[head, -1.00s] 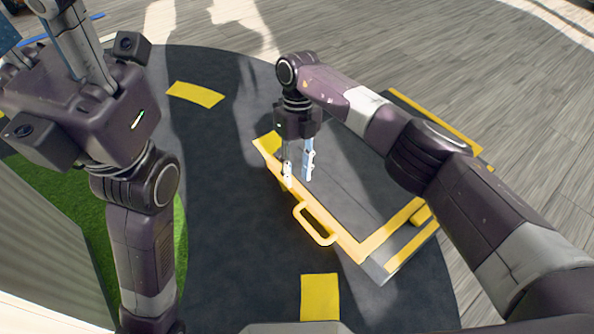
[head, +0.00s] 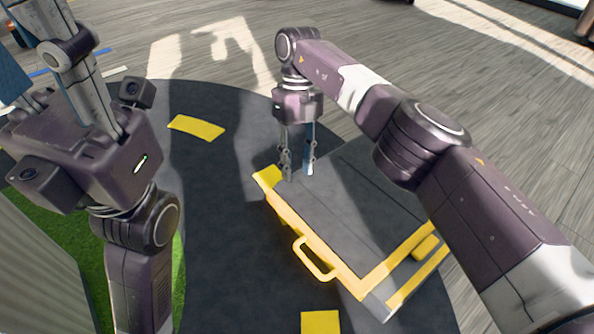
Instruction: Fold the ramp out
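The ramp (head: 350,215) is a dark grey panel with yellow edges lying on the dark round floor patch. A yellow loop handle (head: 315,260) sticks out from its near left edge. My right gripper (head: 298,173) points down by the ramp's far left corner, with its two fingers apart and nothing between them. Whether its tips touch the panel, I cannot tell. My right arm hides the ramp's far right side. My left gripper (head: 42,70) is at the upper left, away from the ramp. Its fingers point up and stand apart; their tips are partly cut off.
Yellow floor marks lie behind (head: 196,127) and in front (head: 320,322) of the ramp. A green strip (head: 95,270) and a grey ribbed panel (head: 35,260) are at the lower left. Open wooden floor (head: 420,60) extends behind and to the right.

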